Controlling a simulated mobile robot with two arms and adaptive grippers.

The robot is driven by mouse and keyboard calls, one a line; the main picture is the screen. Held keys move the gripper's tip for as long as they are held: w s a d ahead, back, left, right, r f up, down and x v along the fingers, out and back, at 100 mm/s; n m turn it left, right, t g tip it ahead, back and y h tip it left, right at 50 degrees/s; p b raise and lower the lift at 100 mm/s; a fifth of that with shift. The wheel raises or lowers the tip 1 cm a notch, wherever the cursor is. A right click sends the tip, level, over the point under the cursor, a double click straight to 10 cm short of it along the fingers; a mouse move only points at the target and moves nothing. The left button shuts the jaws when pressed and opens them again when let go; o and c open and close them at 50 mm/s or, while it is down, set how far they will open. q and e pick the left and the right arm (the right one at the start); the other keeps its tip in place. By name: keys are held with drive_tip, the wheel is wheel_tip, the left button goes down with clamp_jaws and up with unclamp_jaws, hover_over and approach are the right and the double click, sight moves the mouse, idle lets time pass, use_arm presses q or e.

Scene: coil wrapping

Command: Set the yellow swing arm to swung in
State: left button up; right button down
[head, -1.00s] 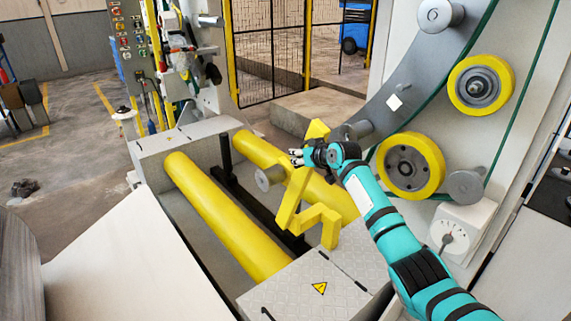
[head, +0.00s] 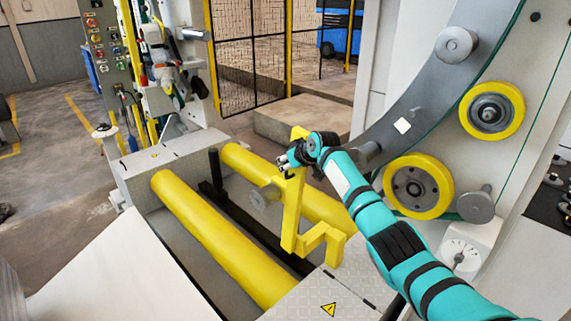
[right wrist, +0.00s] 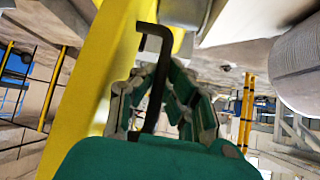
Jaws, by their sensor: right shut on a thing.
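The yellow swing arm (head: 293,208) stands over the two yellow rollers in the head view, its long bar close to upright and its stepped foot by the grey plate. A grey round disc (head: 265,196) sits beside the bar, on the left. My right gripper (head: 283,163) is at the upper part of the bar. In the right wrist view its fingers close around a black bent handle (right wrist: 153,85) that joins the yellow bar (right wrist: 95,80). My left gripper does not show.
Yellow rollers (head: 215,240) lie in the grey bed below the arm. The big grey ring (head: 415,100) and yellow wheels (head: 418,187) stand close on the right. A control panel (head: 100,45) and a mesh fence (head: 250,60) are behind.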

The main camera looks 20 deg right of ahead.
drive_tip(key=c, duration=1.6)
unclamp_jaws()
drive_tip(key=shift+w, duration=0.1)
drive_tip(key=shift+c, duration=0.2)
drive_tip(key=v, duration=1.2)
drive_tip(key=shift+d, duration=0.15)
drive_tip(key=s+f+m+g+h, duration=0.15)
drive_tip(key=s+f, duration=0.25)
drive_tip(key=f, duration=1.3)
drive_tip(key=s+f+g, duration=0.2)
drive_tip(key=s+f, duration=0.1)
drive_tip(key=f, duration=1.3)
drive_tip(key=s+a+f+g, duration=0.2)
drive_tip(key=s+f, duration=1.5)
drive_tip(key=f, duration=0.3)
drive_tip(key=s+a+f+g, duration=0.1)
drive_tip(key=s+f, duration=0.4)
drive_tip(key=s, duration=0.8)
drive_tip(key=s+a+f+n+g, duration=0.1)
drive_tip(key=s+a+f, duration=0.3)
drive_tip(key=s, duration=0.9)
drive_tip(key=s+a+f+g, duration=0.1)
drive_tip(key=s+f, duration=0.5)
drive_tip(key=s, duration=0.8)
drive_tip(key=shift+a+f+n, duration=0.3)
drive_tip(key=shift+a+n, duration=0.05)
drive_tip(key=shift+a, duration=0.45)
